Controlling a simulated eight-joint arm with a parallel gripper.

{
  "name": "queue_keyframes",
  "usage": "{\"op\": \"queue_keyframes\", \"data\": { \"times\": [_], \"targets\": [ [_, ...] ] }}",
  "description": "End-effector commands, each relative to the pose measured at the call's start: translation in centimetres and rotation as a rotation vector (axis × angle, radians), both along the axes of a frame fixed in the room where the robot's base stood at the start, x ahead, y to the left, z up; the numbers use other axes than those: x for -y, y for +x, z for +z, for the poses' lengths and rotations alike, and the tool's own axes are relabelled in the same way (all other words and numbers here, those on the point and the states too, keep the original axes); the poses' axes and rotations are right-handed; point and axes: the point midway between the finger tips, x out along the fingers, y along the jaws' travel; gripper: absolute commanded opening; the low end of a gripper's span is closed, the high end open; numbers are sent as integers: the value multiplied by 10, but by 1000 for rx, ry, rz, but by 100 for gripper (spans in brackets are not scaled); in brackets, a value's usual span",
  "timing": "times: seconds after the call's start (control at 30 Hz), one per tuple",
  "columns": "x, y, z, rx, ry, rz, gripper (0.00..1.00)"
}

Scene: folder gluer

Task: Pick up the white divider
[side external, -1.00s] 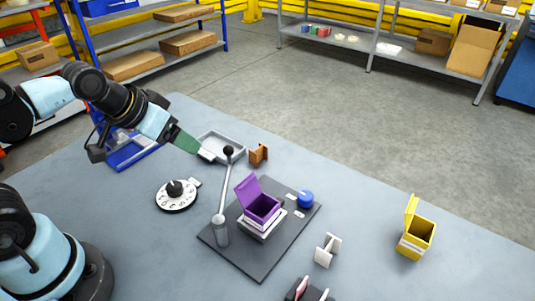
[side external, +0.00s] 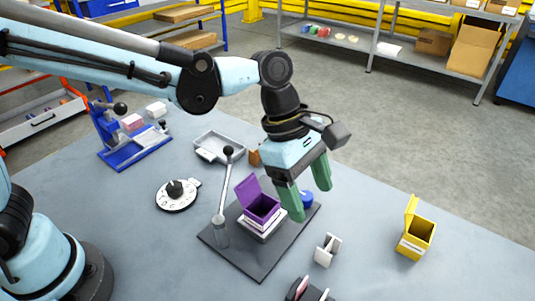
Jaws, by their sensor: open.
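The white divider (side external: 327,249) stands on the grey table in front of the dark base plate's right corner. It looks like two upright panels joined by a crosspiece. My gripper (side external: 309,203) is open and empty, with two green fingers pointing down. It is above and behind the divider in the picture, over the right side of the dark plate, and apart from the divider. The fingers partly hide the blue knob (side external: 307,199).
A purple open box (side external: 259,207) sits on the dark plate (side external: 245,262) beside an upright lever (side external: 223,190). A yellow open box (side external: 417,233) stands to the right. A brown divider (side external: 254,158) is partly hidden behind my gripper. A dark holder (side external: 305,292) is at the front edge.

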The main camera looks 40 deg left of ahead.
Motion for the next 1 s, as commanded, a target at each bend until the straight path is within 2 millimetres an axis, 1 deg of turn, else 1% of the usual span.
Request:
{"op": "queue_keyframes", "data": {
  "times": [0.03,0.17,0.4,0.5,0.77,1.0],
  "targets": [
    [5,-1,-2,-19,-3,18,72],
    [13,-2,-11,-41,-3,39,72],
    [27,-2,-47,-40,-3,39,72],
    [31,-1,-58,-39,-2,39,72],
    [37,-1,-72,-38,-2,40,72],
    [48,4,-98,-38,-3,39,72]
  ]
}}
